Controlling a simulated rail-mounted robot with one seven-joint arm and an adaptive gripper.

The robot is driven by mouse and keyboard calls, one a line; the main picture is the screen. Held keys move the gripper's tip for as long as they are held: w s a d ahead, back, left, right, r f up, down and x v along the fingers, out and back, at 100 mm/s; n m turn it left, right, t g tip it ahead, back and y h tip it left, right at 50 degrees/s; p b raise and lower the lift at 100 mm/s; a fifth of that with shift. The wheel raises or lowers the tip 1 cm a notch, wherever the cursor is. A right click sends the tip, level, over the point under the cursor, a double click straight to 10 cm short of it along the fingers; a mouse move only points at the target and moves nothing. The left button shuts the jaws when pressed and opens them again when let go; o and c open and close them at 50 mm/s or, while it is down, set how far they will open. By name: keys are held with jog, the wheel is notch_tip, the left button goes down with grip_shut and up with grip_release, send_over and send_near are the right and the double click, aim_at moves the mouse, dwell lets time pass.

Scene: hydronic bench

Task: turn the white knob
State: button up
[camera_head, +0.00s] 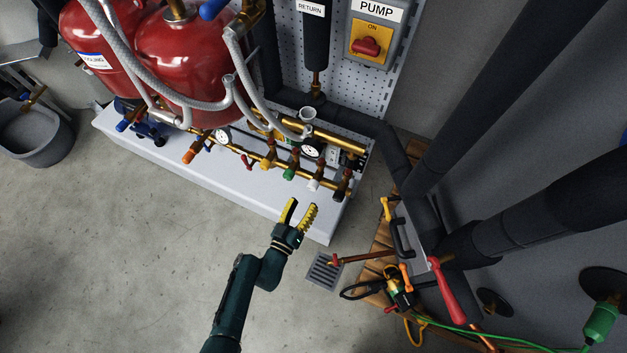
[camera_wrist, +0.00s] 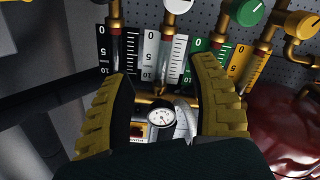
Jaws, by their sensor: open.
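The white knob (camera_head: 314,184) sits low on the brass manifold at the front of the bench, between a green knob (camera_head: 289,173) and a dark valve at the right end. In the wrist view the white knob (camera_wrist: 178,5) is cut off by the top edge, above a scale strip. My gripper (camera_head: 302,204) is open and empty, just in front of and below the white knob in the head view. In the wrist view, the yellow ribbed fingers of my gripper (camera_wrist: 163,75) stand wide apart, with the white knob beyond the gap, touching neither finger.
A gauge (camera_wrist: 161,117) shows between the fingers. Red tanks (camera_head: 185,70) stand behind. A wooden pallet with tools and a red-handled pipe lies at right.

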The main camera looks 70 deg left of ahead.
aim_at(311, 189)
notch_tip(311, 189, down, 7)
jog(key=a+b, duration=0.2)
jog(key=b, duration=0.4)
jog(key=b+x, duration=0.4)
jog(key=x, duration=0.4)
jog(key=shift+d+r, duration=0.1)
jog(key=shift+r, duration=0.2)
jog(key=shift+c, duration=1)
jog(key=shift+s, duration=0.15)
jog(key=c, duration=0.5)
jog(key=m, duration=0.4)
jog(key=shift+d, duration=0.1)
jog(key=shift+c, duration=0.2)
jog(key=m, duration=1.4)
jog(key=o, duration=0.8)
